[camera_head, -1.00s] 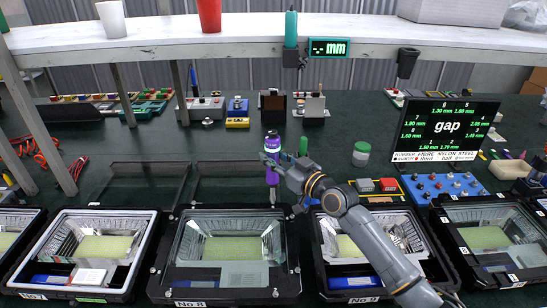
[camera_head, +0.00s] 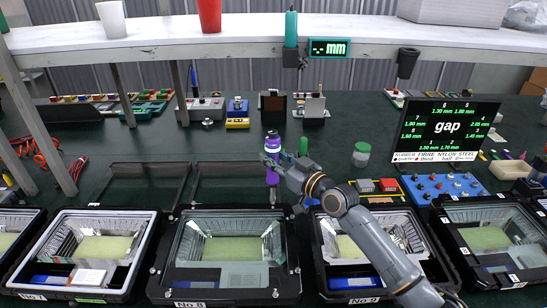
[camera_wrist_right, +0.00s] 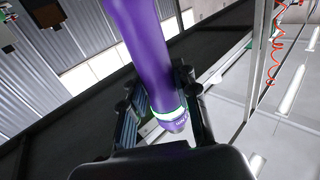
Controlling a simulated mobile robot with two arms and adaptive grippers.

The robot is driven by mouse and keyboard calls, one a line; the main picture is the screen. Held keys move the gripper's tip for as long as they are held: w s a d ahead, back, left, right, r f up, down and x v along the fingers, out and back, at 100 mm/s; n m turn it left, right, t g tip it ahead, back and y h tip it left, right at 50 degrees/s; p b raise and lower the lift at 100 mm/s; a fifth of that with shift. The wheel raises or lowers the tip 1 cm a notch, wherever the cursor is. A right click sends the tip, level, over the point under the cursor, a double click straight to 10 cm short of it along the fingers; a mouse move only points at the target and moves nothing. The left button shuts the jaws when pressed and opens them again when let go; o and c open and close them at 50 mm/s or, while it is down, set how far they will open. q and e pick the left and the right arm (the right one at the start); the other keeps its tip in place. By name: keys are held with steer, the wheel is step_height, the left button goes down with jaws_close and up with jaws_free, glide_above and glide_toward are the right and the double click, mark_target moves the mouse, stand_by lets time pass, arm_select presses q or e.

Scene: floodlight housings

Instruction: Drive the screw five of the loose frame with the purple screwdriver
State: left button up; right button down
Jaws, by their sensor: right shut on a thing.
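My right gripper (camera_head: 271,163) is shut on the purple screwdriver (camera_head: 272,146), which stands upright with its shaft pointing down. The screwdriver also shows in the right wrist view (camera_wrist_right: 150,60), between the fingers (camera_wrist_right: 160,105). Its tip is at the upper right corner of the dark frame of the No 8 housing (camera_head: 225,290); whether it touches a screw is too small to tell. That frame lies around a glass window with a yellow-green panel behind it. My left gripper is not in view.
The No 9 housing (camera_head: 360,297) stands close on the right, partly under my right arm, and a pale-rimmed housing (camera_head: 152,222) on the left. A gap display (camera_head: 447,128) stands behind. A white shelf (camera_head: 250,38) runs above the bench.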

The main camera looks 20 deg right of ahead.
mark_target(274, 132)
steer(key=shift+f+b, duration=0.55)
steer(key=shift+b, duration=0.1)
stand_by(0.7)
steer(key=shift+s+f+b, duration=0.15)
steer(key=shift+f+b, duration=0.25)
steer(key=shift+f, duration=0.35)
stand_by(1.6)
steer(key=shift+r, duration=0.15)
steer(key=shift+r+p, duration=0.55)
steer(key=shift+p, duration=0.05)
steer(key=shift+r+p, duration=0.8)
steer(key=shift+r, duration=0.5)
step_height(274, 132, up, 6)
steer(key=p, duration=0.5)
steer(key=shift+r, duration=0.2)
